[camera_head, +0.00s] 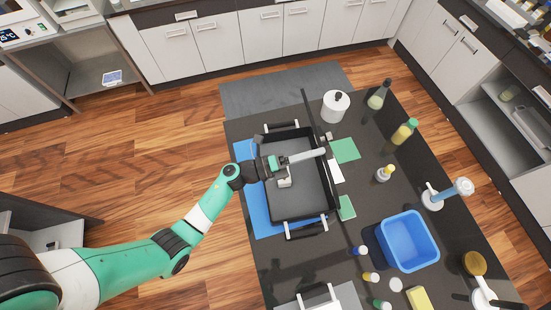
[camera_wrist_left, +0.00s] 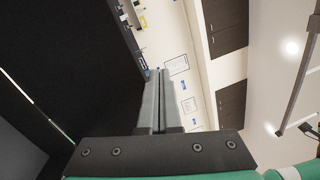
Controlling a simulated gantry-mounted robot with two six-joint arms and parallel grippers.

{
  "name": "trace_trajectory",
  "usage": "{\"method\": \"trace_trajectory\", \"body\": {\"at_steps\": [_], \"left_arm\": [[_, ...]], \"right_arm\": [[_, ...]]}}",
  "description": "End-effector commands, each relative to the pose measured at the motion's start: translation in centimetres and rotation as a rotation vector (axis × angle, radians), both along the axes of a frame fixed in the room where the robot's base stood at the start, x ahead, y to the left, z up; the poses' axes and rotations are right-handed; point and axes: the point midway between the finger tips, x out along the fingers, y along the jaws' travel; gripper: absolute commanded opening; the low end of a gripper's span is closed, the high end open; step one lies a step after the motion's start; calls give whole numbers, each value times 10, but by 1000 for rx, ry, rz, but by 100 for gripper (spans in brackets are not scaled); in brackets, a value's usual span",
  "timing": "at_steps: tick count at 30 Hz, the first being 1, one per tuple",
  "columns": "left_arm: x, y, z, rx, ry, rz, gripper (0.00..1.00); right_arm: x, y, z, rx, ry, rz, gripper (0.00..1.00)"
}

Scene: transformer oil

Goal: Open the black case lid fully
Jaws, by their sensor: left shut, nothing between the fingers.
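The black case (camera_head: 309,190) lies on a blue mat in the middle of the counter, and its inside is exposed. Its lid (camera_head: 312,118) stands raised along the right side, seen nearly edge-on as a thin dark strip. My left gripper (camera_head: 323,152) reaches in from the left over the case, with its tips close to the lid. Whether they touch it I cannot tell. In the left wrist view the gripper's fingers (camera_wrist_left: 160,100) are together with nothing between them, beside a large dark surface, apparently the lid. My right gripper is not in view.
The blue mat (camera_head: 250,195) shows around the case's left. Right of the lid are green pads (camera_head: 345,150), a white canister (camera_head: 335,106), bottles (camera_head: 404,132) and a blue bin (camera_head: 408,241). A white-topped item with a dark handle (camera_head: 318,297) is at the front edge.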

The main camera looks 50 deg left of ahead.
Motion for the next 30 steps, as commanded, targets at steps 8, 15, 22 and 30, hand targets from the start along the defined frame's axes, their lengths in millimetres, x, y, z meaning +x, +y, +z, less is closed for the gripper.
{"method": "trace_trajectory", "body": {"at_steps": [8, 15, 22, 30], "left_arm": [[0, 0, 0, 0, 0, 0, 0], [0, 0, 0, 0, 0, 0, 0], [0, 0, 0, 0, 0, 0, 0], [-5, 2, -4, 0, 2, -2, 0]], "right_arm": [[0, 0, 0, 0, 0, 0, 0], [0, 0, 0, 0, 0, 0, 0], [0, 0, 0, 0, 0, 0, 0], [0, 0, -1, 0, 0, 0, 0]]}}
